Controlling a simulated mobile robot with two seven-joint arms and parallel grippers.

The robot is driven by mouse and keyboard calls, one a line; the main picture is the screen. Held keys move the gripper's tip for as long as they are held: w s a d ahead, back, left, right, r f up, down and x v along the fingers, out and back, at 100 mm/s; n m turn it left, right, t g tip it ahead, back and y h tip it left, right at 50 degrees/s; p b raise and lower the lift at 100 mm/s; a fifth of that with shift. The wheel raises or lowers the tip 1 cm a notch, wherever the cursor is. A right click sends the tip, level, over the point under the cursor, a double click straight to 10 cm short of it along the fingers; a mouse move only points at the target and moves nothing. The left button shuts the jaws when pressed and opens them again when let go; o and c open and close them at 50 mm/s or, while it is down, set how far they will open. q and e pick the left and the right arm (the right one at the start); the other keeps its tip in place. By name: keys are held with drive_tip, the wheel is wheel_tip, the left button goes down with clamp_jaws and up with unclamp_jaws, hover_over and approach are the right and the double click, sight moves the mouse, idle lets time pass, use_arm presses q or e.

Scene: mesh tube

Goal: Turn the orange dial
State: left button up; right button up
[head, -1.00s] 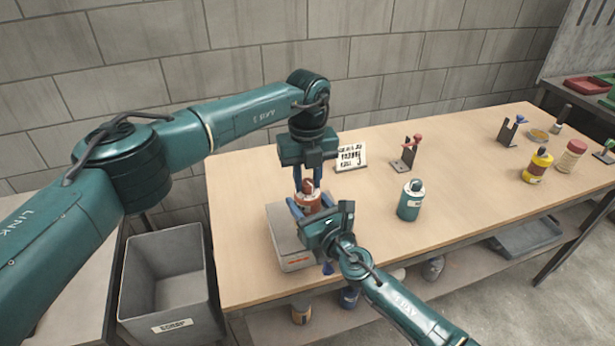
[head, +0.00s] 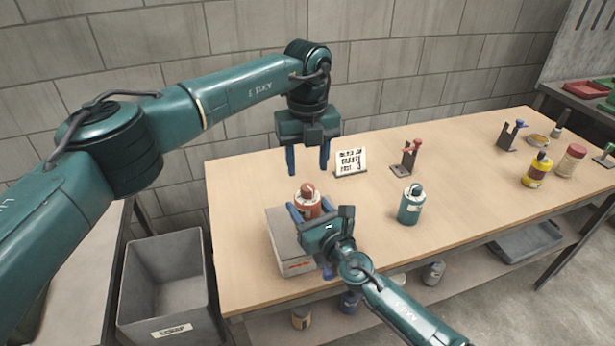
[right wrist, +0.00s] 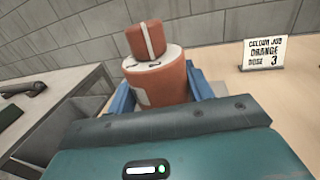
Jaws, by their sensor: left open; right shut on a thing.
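The orange canister (head: 307,204) stands upright on a grey box-like unit (head: 284,241) at the table's near left. Its orange dial (head: 307,189), with a white line on it, sits on top; the dial (right wrist: 146,40) and the canister body (right wrist: 158,84) show large in the right wrist view. My right gripper (head: 306,212) is shut on the canister body, its blue fingers on either side. My left gripper (head: 308,172) is open and empty, pointing down above and behind the dial, apart from it.
A card (head: 350,161) stands behind; in the right wrist view the card (right wrist: 263,53) reads "COLOUR JOB ORANGE DOSE 3". A teal canister (head: 411,205) and a red-topped stand (head: 408,158) are to the right. A yellow canister (head: 537,170) is farther right. A grey scrap bin (head: 165,290) stands left.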

sight(308, 187)
use_arm(q)
wheel_tip(308, 187, up, 6)
drive_tip(key=shift+r, duration=0.2)
use_arm(e)
drive_tip(key=o, duration=1.1)
drive_tip(key=shift+o, duration=0.2)
drive_tip(key=shift+s+d, duration=0.1)
